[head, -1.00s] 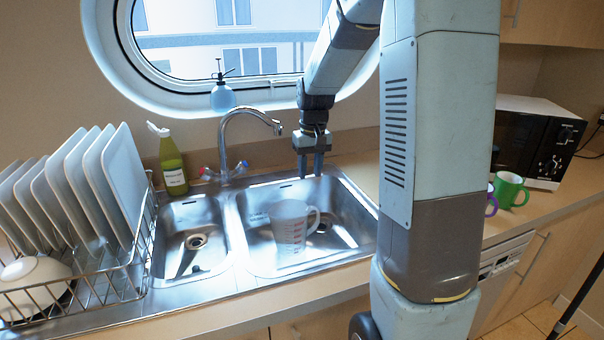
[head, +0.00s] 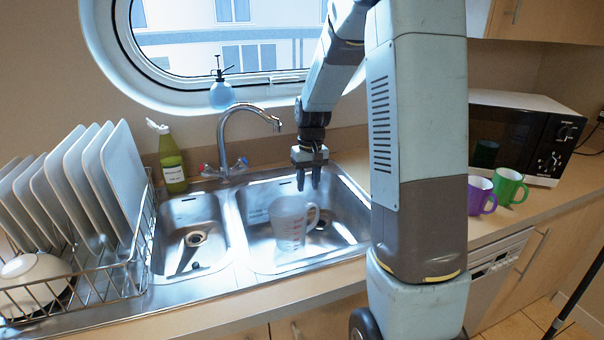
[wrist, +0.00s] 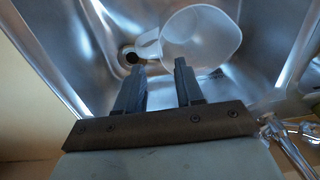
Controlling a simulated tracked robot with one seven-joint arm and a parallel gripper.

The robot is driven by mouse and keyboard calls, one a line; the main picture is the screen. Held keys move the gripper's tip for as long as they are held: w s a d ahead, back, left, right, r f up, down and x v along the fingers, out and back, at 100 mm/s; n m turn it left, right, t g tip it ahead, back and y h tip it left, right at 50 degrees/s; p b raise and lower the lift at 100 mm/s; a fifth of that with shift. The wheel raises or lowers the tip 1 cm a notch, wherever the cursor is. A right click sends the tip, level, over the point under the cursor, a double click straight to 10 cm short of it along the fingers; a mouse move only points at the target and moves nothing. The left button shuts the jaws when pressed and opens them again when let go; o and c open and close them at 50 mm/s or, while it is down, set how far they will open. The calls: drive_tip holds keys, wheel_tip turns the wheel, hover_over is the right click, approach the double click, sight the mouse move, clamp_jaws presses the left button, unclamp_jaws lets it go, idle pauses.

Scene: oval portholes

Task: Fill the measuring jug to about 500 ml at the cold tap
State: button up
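The clear measuring jug (head: 289,222) stands upright in the right-hand sink basin, its handle to the right; it looks empty. In the wrist view the jug (wrist: 201,40) lies just beyond my fingertips, with its handle to the left. My gripper (head: 308,186) is open and empty, pointing down above the back of the basin, apart from the jug. Its two fingers (wrist: 158,65) show a gap between them. The chrome tap (head: 240,125) arches behind the basins, with a red-marked handle (head: 207,170) at left and a blue-marked handle (head: 242,164) at right.
A dish rack (head: 95,275) with plates stands left. A green bottle (head: 171,160) and a blue spray bottle (head: 221,92) are behind the sink. Purple (head: 481,196) and green (head: 508,185) mugs stand right by the microwave (head: 520,140). The left basin (head: 188,230) holds no dishes.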

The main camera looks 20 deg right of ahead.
sight(306, 203)
drive_tip(key=f, duration=0.9)
drive_tip(key=shift+a+f, duration=0.3)
drive_tip(key=shift+f, duration=0.05)
clamp_jaws()
